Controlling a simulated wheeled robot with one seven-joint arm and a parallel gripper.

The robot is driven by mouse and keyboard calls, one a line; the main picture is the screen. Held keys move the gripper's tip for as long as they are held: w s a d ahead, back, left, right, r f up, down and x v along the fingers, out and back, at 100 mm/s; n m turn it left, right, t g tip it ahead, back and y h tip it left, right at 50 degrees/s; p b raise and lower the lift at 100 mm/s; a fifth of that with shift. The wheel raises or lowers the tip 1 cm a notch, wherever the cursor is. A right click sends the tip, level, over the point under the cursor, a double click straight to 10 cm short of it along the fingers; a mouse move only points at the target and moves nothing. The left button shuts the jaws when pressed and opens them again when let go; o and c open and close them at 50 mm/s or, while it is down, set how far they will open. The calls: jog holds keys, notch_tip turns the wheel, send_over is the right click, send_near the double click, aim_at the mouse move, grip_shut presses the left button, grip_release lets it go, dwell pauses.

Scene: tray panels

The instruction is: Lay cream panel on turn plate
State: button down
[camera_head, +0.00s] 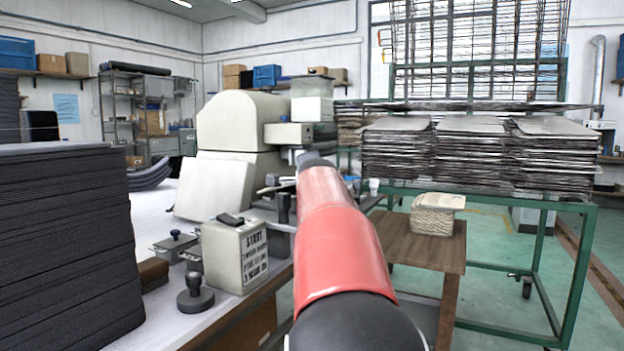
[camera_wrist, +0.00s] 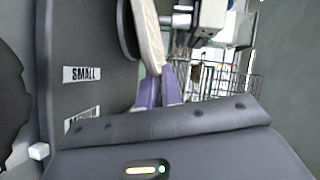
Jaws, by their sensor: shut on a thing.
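In the wrist view, my gripper (camera_wrist: 160,88) has two purple fingers closed on the lower end of a thin cream panel (camera_wrist: 150,38). The panel stands edge-on to the camera and runs up out of the top of the picture. A dark rounded plate (camera_wrist: 127,30) is close beside the panel on its left; I cannot tell whether they touch or whether this is the turn plate. In the head view my red arm reaches toward the cream machine and hides most of my gripper and what it holds.
A dark board with a SMALL label (camera_wrist: 82,73) stands left in the wrist view; a wire basket (camera_wrist: 225,82) is at right. In the head view, a dark stack (camera_head: 65,250) stands left, a boxy weight (camera_head: 235,255) on the bench, a wooden table (camera_head: 425,245) and loaded green rack (camera_head: 500,195) right.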

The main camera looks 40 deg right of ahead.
jog(key=c, duration=1.5)
grip_release()
jog(key=b+v, duration=0.1)
jog(key=v, duration=0.7)
jog(key=shift+b, duration=0.4)
